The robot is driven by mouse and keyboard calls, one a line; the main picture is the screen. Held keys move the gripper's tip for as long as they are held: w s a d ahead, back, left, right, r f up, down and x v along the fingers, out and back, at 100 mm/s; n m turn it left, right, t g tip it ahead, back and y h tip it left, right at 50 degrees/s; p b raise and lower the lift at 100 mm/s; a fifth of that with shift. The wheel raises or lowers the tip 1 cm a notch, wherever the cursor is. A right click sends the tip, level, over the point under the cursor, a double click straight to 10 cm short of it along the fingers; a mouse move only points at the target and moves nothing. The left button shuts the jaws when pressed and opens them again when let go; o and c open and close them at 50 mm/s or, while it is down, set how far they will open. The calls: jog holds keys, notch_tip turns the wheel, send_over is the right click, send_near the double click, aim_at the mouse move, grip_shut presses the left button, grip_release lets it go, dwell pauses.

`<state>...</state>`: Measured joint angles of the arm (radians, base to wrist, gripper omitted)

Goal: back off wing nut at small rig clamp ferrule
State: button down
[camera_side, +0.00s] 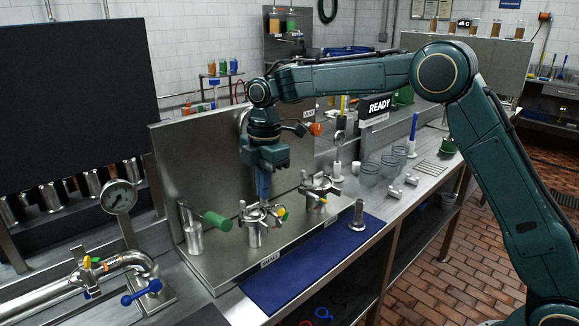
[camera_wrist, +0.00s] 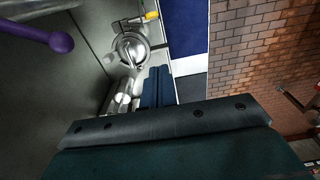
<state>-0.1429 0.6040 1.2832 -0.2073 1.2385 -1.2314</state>
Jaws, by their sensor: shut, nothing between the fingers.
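In the side view, my gripper (camera_side: 264,200) points down with its blue fingers shut and empty. The fingertips are just above or behind the left steel clamp ferrule (camera_side: 254,236); I cannot tell if they touch it. A wing nut with a yellow tip (camera_side: 282,212) sticks out to the right of this clamp.
A green-handled valve (camera_side: 217,221) stands left of the clamps, and a steel panel (camera_side: 200,165) rises behind. A blue mat (camera_side: 300,270) lies in front with a steel post (camera_side: 357,214) at its right end.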

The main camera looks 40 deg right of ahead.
aim_at(278, 222)
notch_tip(278, 222, down, 6)
jog(key=shift+a+r, duration=0.15)
jog(key=shift+r, duration=0.1)
jog(key=shift+d+f, duration=0.25)
jog(key=shift+d, duration=0.75)
jog(key=shift+d+f, duration=0.2)
jog(key=shift+d, duration=0.75)
jog(key=shift+d+f, duration=0.15)
jog(key=shift+d, duration=0.85)
jog(key=shift+a, duration=0.15)
jog(key=shift+a+f, duration=0.2)
jog(key=shift+a, duration=0.45)
jog(key=shift+r, duration=0.15)
